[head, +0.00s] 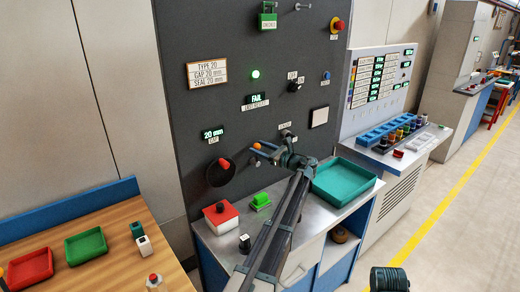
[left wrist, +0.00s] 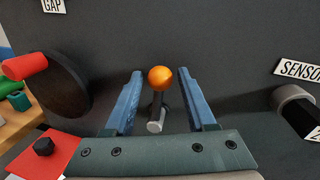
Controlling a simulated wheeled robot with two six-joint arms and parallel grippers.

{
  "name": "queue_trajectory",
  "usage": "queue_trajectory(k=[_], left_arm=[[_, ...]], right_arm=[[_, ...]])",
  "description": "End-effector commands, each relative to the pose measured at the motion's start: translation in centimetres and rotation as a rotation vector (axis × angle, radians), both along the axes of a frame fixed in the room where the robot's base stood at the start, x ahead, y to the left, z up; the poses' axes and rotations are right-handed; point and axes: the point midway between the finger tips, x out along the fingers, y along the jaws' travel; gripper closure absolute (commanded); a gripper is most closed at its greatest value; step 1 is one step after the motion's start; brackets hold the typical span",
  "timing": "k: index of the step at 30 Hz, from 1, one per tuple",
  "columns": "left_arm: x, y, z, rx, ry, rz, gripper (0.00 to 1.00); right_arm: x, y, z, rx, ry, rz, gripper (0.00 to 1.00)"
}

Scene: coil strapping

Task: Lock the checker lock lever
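A lever with an orange ball knob (left wrist: 160,78) and a dark shaft stands out from the dark panel; its label is not legible. The knob also shows in the head view (head: 257,146). My left gripper (left wrist: 160,100) is open, with its blue fingers on either side of the lever and visible gaps on both sides. In the head view my left gripper (head: 272,153) is at the panel and partly hides the lever. I cannot tell from these frames whether the lever is locked.
A red-handled dial (head: 221,172) is left of the lever, and a sensor knob (left wrist: 295,100) is to its right. The panel display reads FAIL (head: 257,99).

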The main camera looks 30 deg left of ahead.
Motion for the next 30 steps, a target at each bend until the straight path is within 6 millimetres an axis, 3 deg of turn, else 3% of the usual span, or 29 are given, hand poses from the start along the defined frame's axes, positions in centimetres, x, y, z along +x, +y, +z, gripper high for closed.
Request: queue_trajectory(k=[1, 9, 30], left_arm=[[0.0, -0.02, 0.0, 0.0, 0.0, 0.0, 0.55], [-0.01, -0.04, 0.0, 0.0, 0.0, 0.0, 1.0], [0.01, -0.06, -0.02, 0.0, 0.0, 0.0, 1.0]], right_arm=[[0.0, 0.0, 0.0, 0.0, 0.0, 0.0, 0.5], [0.0, 0.0, 0.0, 0.0, 0.0, 0.0, 0.5], [0.0, 0.0, 0.0, 0.0, 0.0, 0.0, 0.5]])
